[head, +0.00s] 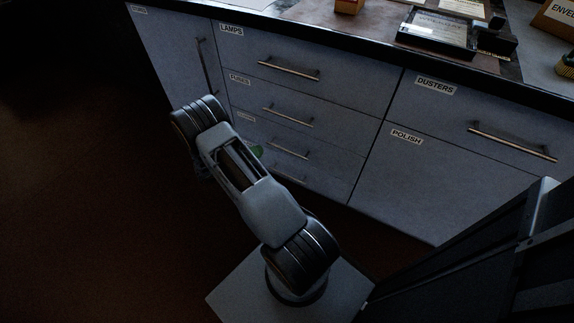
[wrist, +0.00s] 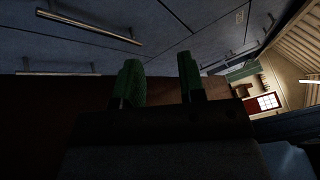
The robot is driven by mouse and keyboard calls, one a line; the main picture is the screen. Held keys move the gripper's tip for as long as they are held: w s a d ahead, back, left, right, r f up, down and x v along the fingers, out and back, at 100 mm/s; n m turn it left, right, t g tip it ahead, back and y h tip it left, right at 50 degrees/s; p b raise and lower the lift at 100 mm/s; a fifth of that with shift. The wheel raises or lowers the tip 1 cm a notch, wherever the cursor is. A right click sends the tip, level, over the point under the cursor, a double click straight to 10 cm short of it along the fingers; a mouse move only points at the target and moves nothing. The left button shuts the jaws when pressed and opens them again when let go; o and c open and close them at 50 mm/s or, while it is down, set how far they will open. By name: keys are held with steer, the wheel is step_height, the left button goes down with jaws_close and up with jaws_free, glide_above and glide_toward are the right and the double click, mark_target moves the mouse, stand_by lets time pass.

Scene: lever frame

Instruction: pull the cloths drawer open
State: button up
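I cannot read a cloths label in any view. In the head view a drawer stack has fronts marked LAMPS (head: 300,48) and FUSES (head: 290,95). Below them are a third drawer front (head: 325,155), whose label is too small to read, and a bottom front (head: 325,182), whose label is hidden by my arm. All look shut, each with a bar handle. My gripper shows in the wrist view (wrist: 160,80) with its two green fingers apart and nothing between them. One bar handle (wrist: 90,26) is beyond the fingers, another (wrist: 55,73) at left. In the head view only a green bit shows beside the lower drawers.
Right of the stack are fronts marked DUSTERS (head: 470,105) and POLISH (head: 430,170), both shut. A tall door (head: 175,50) is at left. The countertop (head: 385,45) carries boxes and trays. Dark floor (head: 80,200) at left is clear.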

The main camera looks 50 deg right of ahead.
mark_target(287, 150)
step_height(287, 150, down, 13)
steer(key=d+n+t+h+b, duration=0.2)
steer(key=n+t+h+b, duration=0.15)
steer(key=n, duration=0.35)
steer(key=shift+g, duration=0.35)
steer(key=b+x, duration=0.3)
steer(key=x, duration=0.9)
steer(key=shift+d+r+b, duration=0.1)
steer(key=shift+d+b, duration=0.3)
steer(key=shift+c, duration=0.4)
jaws_close()
